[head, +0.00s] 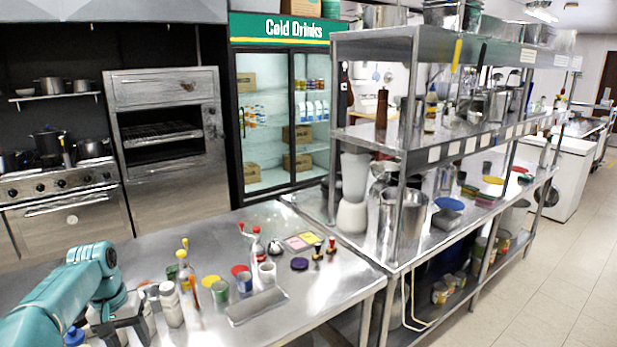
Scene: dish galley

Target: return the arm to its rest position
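My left arm is teal and reaches in from the lower left over the near steel table (335,262). My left gripper (122,330) is grey and points down at the table, low in the head view. Its fingertips are at or below the bottom of the picture, so I cannot see whether it is open or holds something. White bottles (171,306) stand close on its right; I cannot tell if they touch it. My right arm and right gripper are not in view.
Sauce bottles (187,277), cans (220,292), a grey tray (257,306) and a white cup (267,273) crowd the table right of my gripper. Stamps and coloured notes (303,241) lie farther back. A tall steel shelf (410,160) stands to the right. The table's front right is clear.

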